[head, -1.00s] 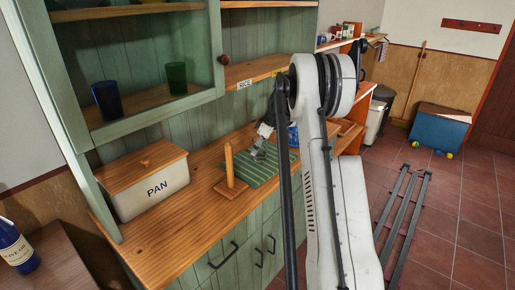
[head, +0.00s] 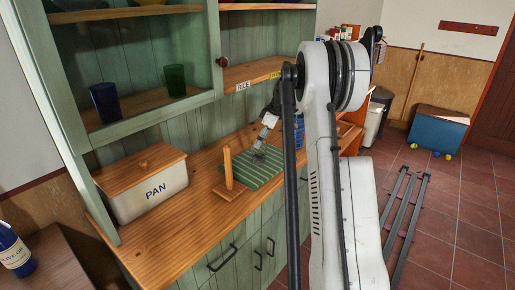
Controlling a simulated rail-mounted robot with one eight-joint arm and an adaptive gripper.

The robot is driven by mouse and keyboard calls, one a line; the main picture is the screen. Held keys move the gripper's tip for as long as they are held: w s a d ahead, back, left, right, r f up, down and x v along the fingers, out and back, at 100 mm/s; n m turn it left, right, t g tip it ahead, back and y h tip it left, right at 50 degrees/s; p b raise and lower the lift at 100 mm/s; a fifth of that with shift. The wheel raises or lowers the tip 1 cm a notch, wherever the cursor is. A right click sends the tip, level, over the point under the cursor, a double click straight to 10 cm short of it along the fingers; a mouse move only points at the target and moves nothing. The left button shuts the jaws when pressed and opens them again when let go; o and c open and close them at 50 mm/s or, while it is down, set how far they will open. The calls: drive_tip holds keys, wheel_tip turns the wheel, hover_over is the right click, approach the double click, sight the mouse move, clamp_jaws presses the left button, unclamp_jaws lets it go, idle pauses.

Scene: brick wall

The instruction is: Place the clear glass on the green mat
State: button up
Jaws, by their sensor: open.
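The green striped mat (head: 264,176) lies on the wooden counter, behind and to the right of the wooden upright holder. My gripper (head: 258,155) is small in the view and points down over the far left part of the mat. It is open. A greyish, see-through patch shows around its fingertips, but I cannot tell whether this is the clear glass or only the fingers. I cannot make out the clear glass for sure anywhere else. My arm hides part of the counter to the right of the mat.
A wooden upright holder (head: 229,172) stands close to the mat's left edge. A white PAN box (head: 146,195) stands further left. A blue glass (head: 106,102) and a green glass (head: 175,80) are inside the cabinet. A blue object (head: 299,132) is partly hidden behind my arm.

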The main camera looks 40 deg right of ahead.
drive_tip(key=v, duration=0.6)
drive_tip(key=s+a+r+m+h, duration=0.1)
drive_tip(key=s+a+r, duration=0.3)
drive_tip(key=a, duration=0.5)
drive_tip(key=s+a+r+m+t, duration=0.1)
drive_tip(key=s+a+r, duration=0.3)
drive_tip(key=a, duration=0.6)
drive_tip(key=s+a+r+m+h, duration=0.1)
drive_tip(key=s+a+r, duration=0.25)
drive_tip(key=a, duration=0.55)
drive_tip(key=s+a+f+m+t, duration=0.1)
drive_tip(key=s+a+f, duration=0.2)
drive_tip(key=s+a, duration=0.5)
drive_tip(key=s+a+f+m+t, duration=0.1)
drive_tip(key=s+a+f+m, duration=0.1)
drive_tip(key=s+a, duration=0.7)
drive_tip(key=s+f, duration=0.1)
drive_tip(key=s, duration=0.4)
drive_tip(key=shift+s+f, duration=0.2)
drive_tip(key=shift+f+b, duration=0.65)
drive_tip(key=shift+b, duration=0.1)
